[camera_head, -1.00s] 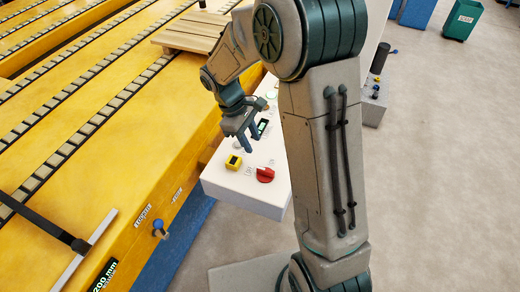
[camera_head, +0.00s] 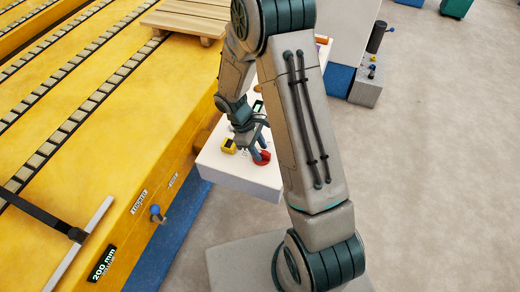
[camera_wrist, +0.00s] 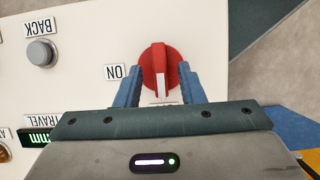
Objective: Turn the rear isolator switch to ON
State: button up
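A red rotary switch (camera_head: 264,158) with a white pointer line sits on the white control panel (camera_head: 240,181), near its front end. In the wrist view the red switch (camera_wrist: 157,56) has its white line pointing down the picture, toward a label mostly hidden by my gripper. The ON label (camera_wrist: 115,72) lies to the left of the switch. My gripper (camera_wrist: 159,72) is open, with one blue finger on each side of the switch. It also shows over the panel in the head view (camera_head: 258,154). I cannot tell whether the fingers touch the switch.
A grey BACK button (camera_wrist: 40,53) and a lit green display (camera_wrist: 35,136) are on the panel. The yellow slatted machine (camera_head: 110,130) runs along the left. Open floor (camera_head: 430,180) lies to the right.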

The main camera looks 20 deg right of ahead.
jog(key=shift+s+d+f, duration=0.1)
jog(key=shift+d+f, duration=0.05)
jog(key=shift+f, duration=0.3)
grip_shut()
